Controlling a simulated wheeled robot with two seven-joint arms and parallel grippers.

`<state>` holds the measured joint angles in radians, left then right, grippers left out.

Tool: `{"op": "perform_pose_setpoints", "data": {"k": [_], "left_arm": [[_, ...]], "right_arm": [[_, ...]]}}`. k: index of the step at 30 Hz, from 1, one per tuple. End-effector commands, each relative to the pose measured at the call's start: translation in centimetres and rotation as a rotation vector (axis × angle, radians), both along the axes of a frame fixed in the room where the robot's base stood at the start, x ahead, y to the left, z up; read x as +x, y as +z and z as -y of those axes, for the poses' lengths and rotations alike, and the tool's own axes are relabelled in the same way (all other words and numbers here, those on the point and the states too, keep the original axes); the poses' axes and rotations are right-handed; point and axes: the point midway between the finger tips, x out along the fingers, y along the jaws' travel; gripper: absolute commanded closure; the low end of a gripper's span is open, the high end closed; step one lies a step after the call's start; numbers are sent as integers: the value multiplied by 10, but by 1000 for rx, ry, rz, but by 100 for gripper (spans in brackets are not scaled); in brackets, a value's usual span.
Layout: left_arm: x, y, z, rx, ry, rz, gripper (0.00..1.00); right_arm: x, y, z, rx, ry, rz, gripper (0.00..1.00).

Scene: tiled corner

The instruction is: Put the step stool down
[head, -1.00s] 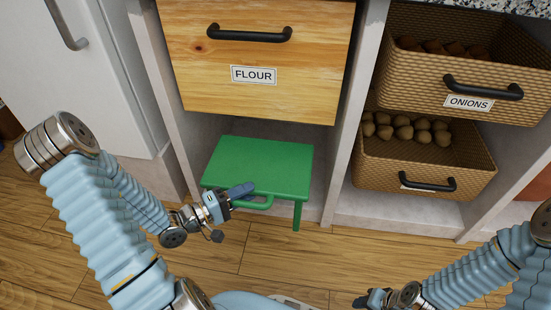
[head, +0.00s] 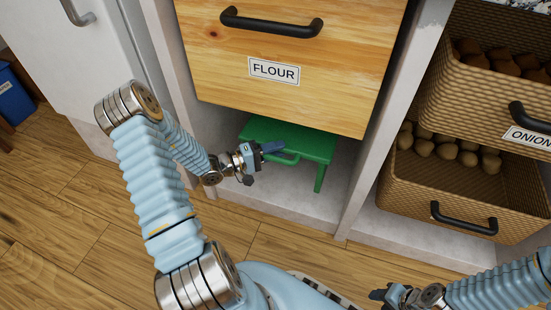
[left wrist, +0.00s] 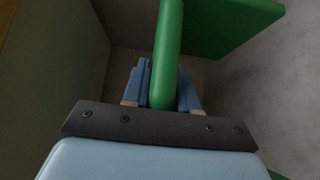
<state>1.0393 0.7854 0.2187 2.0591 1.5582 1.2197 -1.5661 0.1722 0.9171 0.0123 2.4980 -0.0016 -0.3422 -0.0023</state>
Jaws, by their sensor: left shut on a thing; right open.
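The green step stool (head: 305,141) is inside the open compartment under the flour drawer. Its front right leg (head: 320,178) shows; the drawer hides part of the top. My left gripper (head: 268,149) is shut on the stool's green handle bar, at the stool's front left. In the left wrist view the handle (left wrist: 168,60) runs between the two blue fingers (left wrist: 162,88). I cannot tell whether the legs touch the compartment floor. My right gripper (head: 378,295) is open and empty at the bottom right, over the wood floor.
The wooden flour drawer (head: 300,100) hangs just above the stool. Compartment walls stand on both sides, the right one (head: 385,130) near the stool. Wicker baskets (head: 450,190) with onions and potato-like produce are at right. A blue bin (head: 12,95) is far left.

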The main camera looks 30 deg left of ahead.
Motion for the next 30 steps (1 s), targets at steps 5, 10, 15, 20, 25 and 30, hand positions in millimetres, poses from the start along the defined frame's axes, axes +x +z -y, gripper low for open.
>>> {"op": "perform_pose_setpoints", "data": {"k": [5, 10, 15, 20, 25, 30], "left_arm": [[18, -27, -13, -1, -3, 7, 100], [24, -35, -18, -1, -2, 7, 100], [28, -51, -22, -3, -1, 4, 100], [28, -71, -21, -1, -2, 5, 100], [28, -71, -21, 0, -2, 7, 100], [28, -74, -21, 0, -2, 6, 100]], "right_arm": [[0, -9, 0, 1, 0, 1, 57], [1, -11, 0, 0, -1, 2, 57], [1, -16, 0, 0, -1, 3, 57], [1, -20, 0, -1, -3, 4, 57], [1, -19, 0, -1, -3, 4, 57], [1, -21, 0, -1, -3, 4, 57]]}}
